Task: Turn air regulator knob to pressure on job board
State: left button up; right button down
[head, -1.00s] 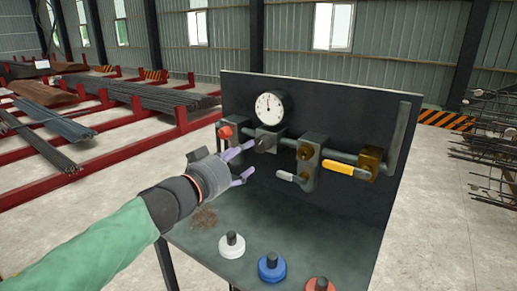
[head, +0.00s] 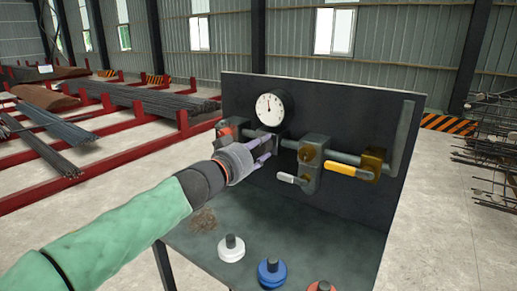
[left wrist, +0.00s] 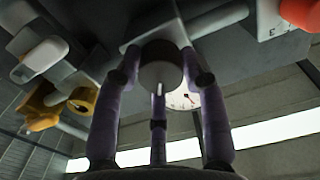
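The dark round regulator knob (left wrist: 160,70) carries a white mark and sits on a grey block on the upright panel (head: 350,205). My left gripper (head: 265,150) reaches it from the left; in the head view its purple fingers largely hide the knob. In the left wrist view the fingers (left wrist: 160,60) lie on both sides of the knob, tips bent in against its sides, with a third finger below. The round white gauge (head: 270,108) above has its needle pointing about straight up. No job board is identifiable. My right gripper is out of view.
A red-orange knob (head: 225,133) is left of the regulator. A white-handled valve (head: 292,179) and a yellow-handled valve (head: 350,170) are to its right. White (head: 231,248), blue (head: 271,271) and red (head: 320,286) capped pieces stand on the shelf in front.

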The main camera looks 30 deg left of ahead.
pick_arm(q)
jog(key=shift+f, duration=0.15)
jog(key=shift+c, duration=1.1)
jog(key=shift+m+p, duration=0.4)
jog(key=shift+m, duration=0.5)
jog(key=shift+w+f, duration=0.1)
jog(key=shift+f, duration=0.05)
jog(key=o, duration=1.2)
jog(key=shift+c, duration=0.2)
jog(key=shift+w, duration=0.1)
